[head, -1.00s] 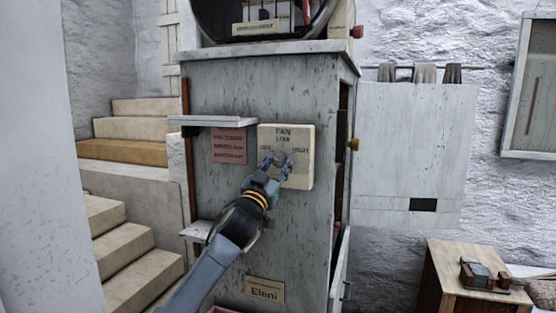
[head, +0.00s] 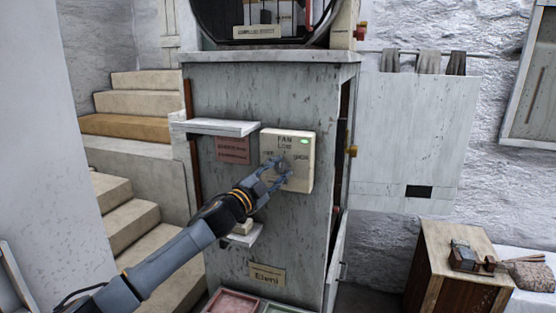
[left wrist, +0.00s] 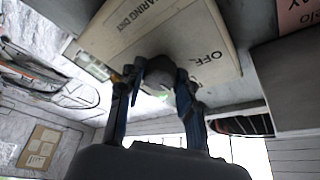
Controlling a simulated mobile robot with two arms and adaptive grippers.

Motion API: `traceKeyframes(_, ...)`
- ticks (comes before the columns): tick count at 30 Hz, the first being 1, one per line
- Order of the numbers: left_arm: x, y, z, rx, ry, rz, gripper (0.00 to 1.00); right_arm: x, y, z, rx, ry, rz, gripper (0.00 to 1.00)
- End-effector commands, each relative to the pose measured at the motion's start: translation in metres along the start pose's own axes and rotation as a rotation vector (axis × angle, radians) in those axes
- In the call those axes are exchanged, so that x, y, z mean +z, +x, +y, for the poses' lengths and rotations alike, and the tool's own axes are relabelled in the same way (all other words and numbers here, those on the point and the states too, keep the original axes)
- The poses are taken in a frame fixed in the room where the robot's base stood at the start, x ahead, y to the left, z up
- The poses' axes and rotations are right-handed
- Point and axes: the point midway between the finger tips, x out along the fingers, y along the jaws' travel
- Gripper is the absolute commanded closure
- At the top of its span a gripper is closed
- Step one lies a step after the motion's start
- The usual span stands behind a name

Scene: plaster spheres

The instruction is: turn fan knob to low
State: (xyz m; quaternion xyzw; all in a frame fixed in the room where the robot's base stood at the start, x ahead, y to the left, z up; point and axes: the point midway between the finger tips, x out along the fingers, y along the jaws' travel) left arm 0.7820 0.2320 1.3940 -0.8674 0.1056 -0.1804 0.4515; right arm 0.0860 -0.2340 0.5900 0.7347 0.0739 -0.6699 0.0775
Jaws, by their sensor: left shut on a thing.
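The fan control panel (head: 303,150) is a cream box on the side of a grey cabinet, marked FAN and LOW, with a green light lit at its upper right. My right gripper is not in view.
The panel is on the grey cabinet (head: 230,90). A small shelf (head: 222,127) juts out left of the panel, above a reddish notice (head: 233,151). Steps (head: 128,235) rise at left; a wooden box (head: 450,270) stands at right.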

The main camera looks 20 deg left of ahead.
Motion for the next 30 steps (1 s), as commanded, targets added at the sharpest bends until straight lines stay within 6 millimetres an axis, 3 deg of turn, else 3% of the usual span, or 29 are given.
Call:
traceKeyframes(6,-0.0004,0.0004,-0.0028,0.023,0.062,-0.001,0.96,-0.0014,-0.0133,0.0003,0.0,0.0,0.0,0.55)
traceKeyframes(22,0.0002,0.0001,-0.0015,0.03,0.079,-0.001,0.96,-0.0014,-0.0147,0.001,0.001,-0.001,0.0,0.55)
traceKeyframes(23,0.0002,0.0001,-0.0015,0.03,0.079,-0.001,0.59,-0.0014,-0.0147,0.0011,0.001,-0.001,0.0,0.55)
traceKeyframes(24,0.0002,0.0001,-0.0015,0.03,0.078,-0.001,0.51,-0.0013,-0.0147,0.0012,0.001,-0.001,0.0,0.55)
traceKeyframes(26,0.0002,0.0001,-0.0014,0.03,0.078,0.0,0.42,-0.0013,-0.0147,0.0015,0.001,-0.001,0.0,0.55)
traceKeyframes(30,0.0001,0.0001,-0.0011,0.03,0.078,0.0,0.42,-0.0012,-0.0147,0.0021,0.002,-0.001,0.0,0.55)
